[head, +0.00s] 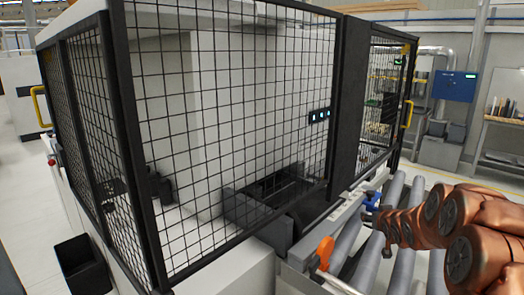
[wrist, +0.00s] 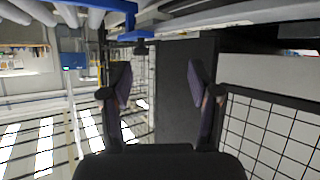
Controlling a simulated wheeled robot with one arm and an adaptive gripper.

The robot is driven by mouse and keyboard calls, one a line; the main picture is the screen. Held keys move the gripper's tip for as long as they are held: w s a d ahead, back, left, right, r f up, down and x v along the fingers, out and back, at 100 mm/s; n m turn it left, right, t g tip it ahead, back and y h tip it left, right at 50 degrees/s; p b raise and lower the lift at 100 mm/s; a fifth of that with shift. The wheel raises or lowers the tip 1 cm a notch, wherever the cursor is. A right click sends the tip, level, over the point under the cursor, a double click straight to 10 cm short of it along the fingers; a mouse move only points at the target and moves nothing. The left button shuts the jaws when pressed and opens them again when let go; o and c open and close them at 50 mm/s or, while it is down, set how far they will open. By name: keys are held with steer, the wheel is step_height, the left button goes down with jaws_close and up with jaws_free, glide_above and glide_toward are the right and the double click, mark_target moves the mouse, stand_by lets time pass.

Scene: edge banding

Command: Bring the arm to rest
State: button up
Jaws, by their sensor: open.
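My copper-coloured arm (head: 440,226) reaches in from the right edge of the head view, over the roller conveyor (head: 347,258). Its far end is close to a blue part (head: 372,200) at the machine's side; the gripper's fingers cannot be made out there. In the wrist view my gripper (wrist: 160,80) shows two dark fingers spread apart, with nothing between them. Behind the gap is a dark panel (wrist: 178,105).
A machine enclosed by black mesh panels (head: 235,120) fills the left and middle. An orange handle (head: 324,252) stands at the conveyor's near side. A black bin (head: 83,265) is at the lower left. A blue box (head: 454,86) hangs at the back right, with open floor before it.

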steer(key=s+a+g, duration=0.4)
steer(key=s+a, duration=0.2)
steer(key=s, duration=1.2)
steer(key=s+a+g+y, duration=0.1)
steer(key=s+a+g, duration=0.4)
steer(key=s, duration=1.3)
steer(key=s+a+g, duration=0.5)
steer(key=s+a, duration=0.3)
steer(key=s, duration=1)
steer(key=shift+s+f+n+y, duration=0.2)
steer(key=shift+f+n+y, duration=0.05)
steer(key=shift+n+y, duration=0.05)
